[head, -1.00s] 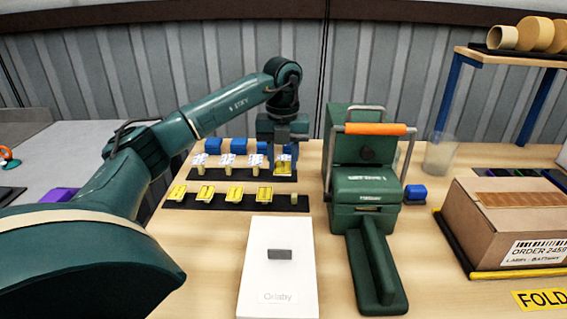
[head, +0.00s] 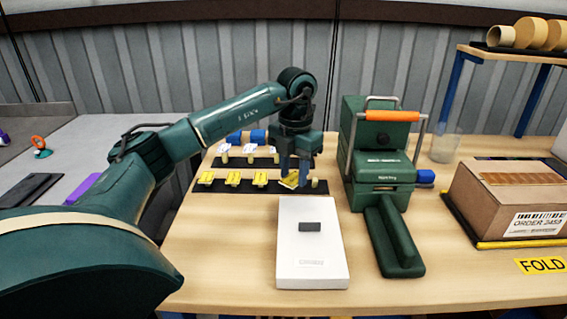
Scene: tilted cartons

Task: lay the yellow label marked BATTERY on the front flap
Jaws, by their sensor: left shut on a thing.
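My left gripper (head: 296,178) reaches down over the right end of the front black strip. It is shut on a yellow label (head: 288,181), which sits tilted between the fingers; its print is too small to read. Other yellow labels (head: 233,179) lie along the same front strip (head: 220,188). The brown carton (head: 495,205) stands at the far right, away from the gripper. Its front side bears a white slip with a barcode and ORDER print (head: 536,223). I cannot make out a separate front flap. My right gripper is out of view.
A green machine (head: 385,165) with an orange handle (head: 378,116) stands between gripper and carton. A white box (head: 312,260) lies in front of the strips. A yellow FOLD sign (head: 541,265) lies before the carton.

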